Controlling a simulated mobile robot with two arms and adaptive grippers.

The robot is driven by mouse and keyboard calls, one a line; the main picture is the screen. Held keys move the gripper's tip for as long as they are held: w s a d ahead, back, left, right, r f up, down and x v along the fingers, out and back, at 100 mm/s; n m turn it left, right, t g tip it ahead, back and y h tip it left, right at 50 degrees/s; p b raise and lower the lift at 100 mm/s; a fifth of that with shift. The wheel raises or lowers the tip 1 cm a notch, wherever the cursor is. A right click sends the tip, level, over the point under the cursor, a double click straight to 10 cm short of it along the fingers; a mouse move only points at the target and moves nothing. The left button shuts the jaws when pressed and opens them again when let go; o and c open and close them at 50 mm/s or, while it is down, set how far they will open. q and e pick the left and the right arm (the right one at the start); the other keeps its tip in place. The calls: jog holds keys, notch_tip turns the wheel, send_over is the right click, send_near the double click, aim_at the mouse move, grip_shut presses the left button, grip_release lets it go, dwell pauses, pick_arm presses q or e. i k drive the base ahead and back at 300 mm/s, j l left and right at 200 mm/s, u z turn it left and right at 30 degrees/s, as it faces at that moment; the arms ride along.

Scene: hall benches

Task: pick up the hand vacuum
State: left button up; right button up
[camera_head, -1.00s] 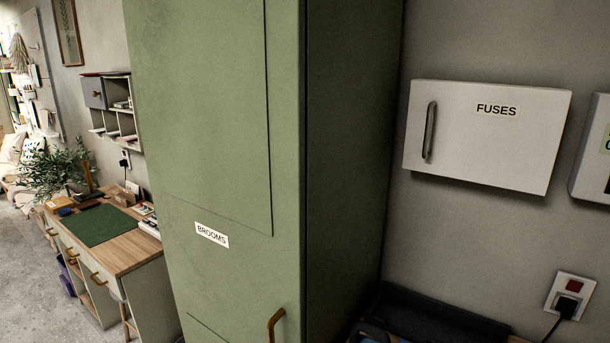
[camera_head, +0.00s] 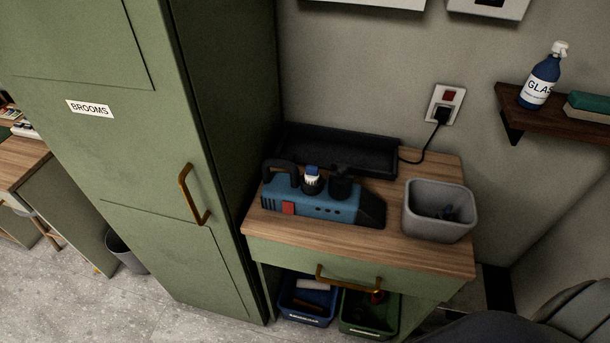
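The hand vacuum (camera_head: 335,209) lies on the wooden top of a small green cabinet. It has a blue body, a red button on its side, a black handle at the left and a dark nozzle at the right. A small white bottle with a blue cap (camera_head: 312,179) shows right at it; I cannot tell whether it stands behind or touches it. Neither of my grippers is in view. A dark rounded shape at the bottom right corner looks like part of my own body.
A black tray (camera_head: 345,150) stands behind the vacuum, and a grey bin (camera_head: 437,212) to its right. The tall green BROOMS cabinet (camera_head: 120,140) is close on the left. A shelf (camera_head: 560,122) with a spray bottle (camera_head: 541,80) juts out at the right.

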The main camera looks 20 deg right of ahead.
aim_at(363, 208)
jog(key=i+j+z, duration=0.15)
jog(key=z, duration=0.25)
jog(key=i+j+z, duration=0.1)
jog(key=j+z, duration=0.45)
jog(key=z, duration=0.2)
jog(key=i, duration=0.05)
